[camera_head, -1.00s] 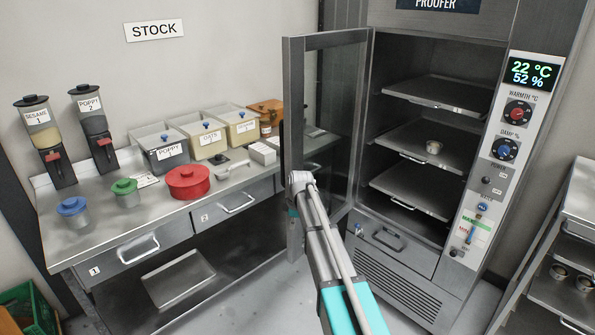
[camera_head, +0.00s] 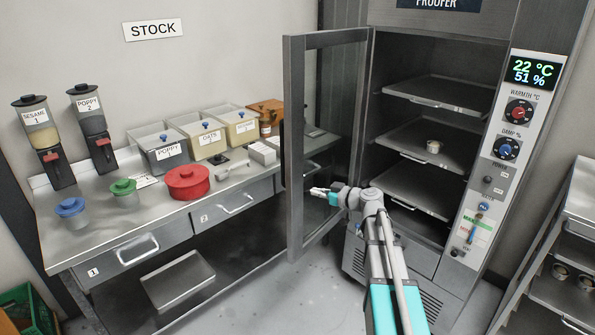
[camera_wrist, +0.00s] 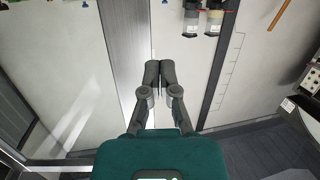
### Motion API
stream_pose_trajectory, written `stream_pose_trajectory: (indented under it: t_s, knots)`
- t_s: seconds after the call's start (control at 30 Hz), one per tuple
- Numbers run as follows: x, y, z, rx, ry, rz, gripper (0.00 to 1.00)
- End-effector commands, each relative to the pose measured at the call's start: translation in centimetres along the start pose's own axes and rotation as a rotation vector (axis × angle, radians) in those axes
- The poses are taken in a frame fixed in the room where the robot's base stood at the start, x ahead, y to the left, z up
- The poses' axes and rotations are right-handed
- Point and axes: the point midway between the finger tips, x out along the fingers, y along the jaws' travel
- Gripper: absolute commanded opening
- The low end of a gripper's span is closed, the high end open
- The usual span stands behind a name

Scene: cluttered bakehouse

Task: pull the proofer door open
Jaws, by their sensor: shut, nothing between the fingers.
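The proofer door (camera_head: 295,110) stands swung wide open in the head view, a grey metal frame around dark glass. It is hinged at the left of the proofer (camera_head: 435,50), whose inside shows. A dark upright handle (camera_head: 282,152) shows at the door's free edge, partly hidden. My gripper (camera_head: 314,191) is shut and empty, in front of the lower glass on the door's inner side. I cannot tell whether it touches the door. In the wrist view its fingers (camera_wrist: 160,78) are together with nothing between them.
A steel counter (camera_head: 110,215) with tubs and dispensers stands left, near the door's outer side. A rack (camera_head: 570,245) stands at the right. Bare floor (camera_head: 300,290) lies in front.

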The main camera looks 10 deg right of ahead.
Motion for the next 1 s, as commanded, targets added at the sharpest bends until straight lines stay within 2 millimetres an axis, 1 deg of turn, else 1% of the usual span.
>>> stream_pose_trajectory:
  t_s: [0.03, 0.1, 0.2, 0.33, 0.77, 0.87, 1.0]
  knots:
    - [-0.9, 0.1, -0.6, 0.015, 0.043, 0.025, 0.00]
    - [-1.9, 0.6, -1.4, 0.031, 0.094, 0.054, 0.00]
    - [-2.8, 1.1, -2.1, 0.049, 0.146, 0.083, 0.00]
    - [-3.3, 1.4, -2.6, 0.059, 0.176, 0.100, 0.00]
    - [-3.1, 1.4, -2.7, 0.060, 0.179, 0.099, 0.00]
    - [-2.8, 1.5, -2.7, 0.060, 0.179, 0.099, 0.00]
    - [-1.8, 1.6, -2.9, 0.060, 0.179, 0.098, 0.00]
